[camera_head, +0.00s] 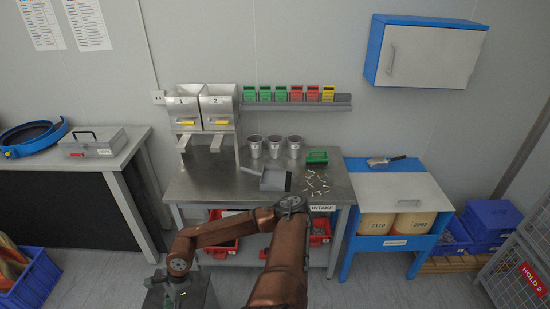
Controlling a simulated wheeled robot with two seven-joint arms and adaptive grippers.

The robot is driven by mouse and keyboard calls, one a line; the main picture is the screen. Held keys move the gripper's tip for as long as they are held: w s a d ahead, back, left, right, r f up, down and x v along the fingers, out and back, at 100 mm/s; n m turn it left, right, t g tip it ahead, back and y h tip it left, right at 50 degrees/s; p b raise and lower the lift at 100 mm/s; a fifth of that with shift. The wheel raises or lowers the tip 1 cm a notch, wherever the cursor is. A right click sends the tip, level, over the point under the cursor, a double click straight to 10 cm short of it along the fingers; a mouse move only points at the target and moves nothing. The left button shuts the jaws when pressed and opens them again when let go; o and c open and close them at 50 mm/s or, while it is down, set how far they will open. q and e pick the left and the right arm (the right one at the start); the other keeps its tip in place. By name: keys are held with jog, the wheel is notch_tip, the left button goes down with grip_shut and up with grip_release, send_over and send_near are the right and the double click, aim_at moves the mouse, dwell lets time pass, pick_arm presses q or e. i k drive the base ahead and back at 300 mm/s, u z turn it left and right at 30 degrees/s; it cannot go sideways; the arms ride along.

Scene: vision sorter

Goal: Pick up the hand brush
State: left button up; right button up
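A green block-like item with a raised handle, which looks like the hand brush (317,157), sits on the metal workbench (200,187) behind a scatter of small pale pieces. A grey dustpan (273,180) with a long handle lies to its left, apart from it. My copper-coloured arm links show at the bottom centre, in front of the bench. I cannot make out fingertips of either gripper. Nothing visible of mine touches the green item.
Three metal cups (274,147) stand behind the dustpan, beside a two-chute dispenser (205,107). A metal scoop (385,161) lies on the blue-framed cabinet (398,187). Red bins (320,230) sit under the bench. A wire cage (518,276) stands at the right.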

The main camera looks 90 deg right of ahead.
aim_at(321, 160)
jog(key=z, duration=0.15)
jog(key=k, duration=0.1)
jog(key=z, duration=3.6)
jog(key=i, duration=2.75)
jog(key=u, duration=2.45)
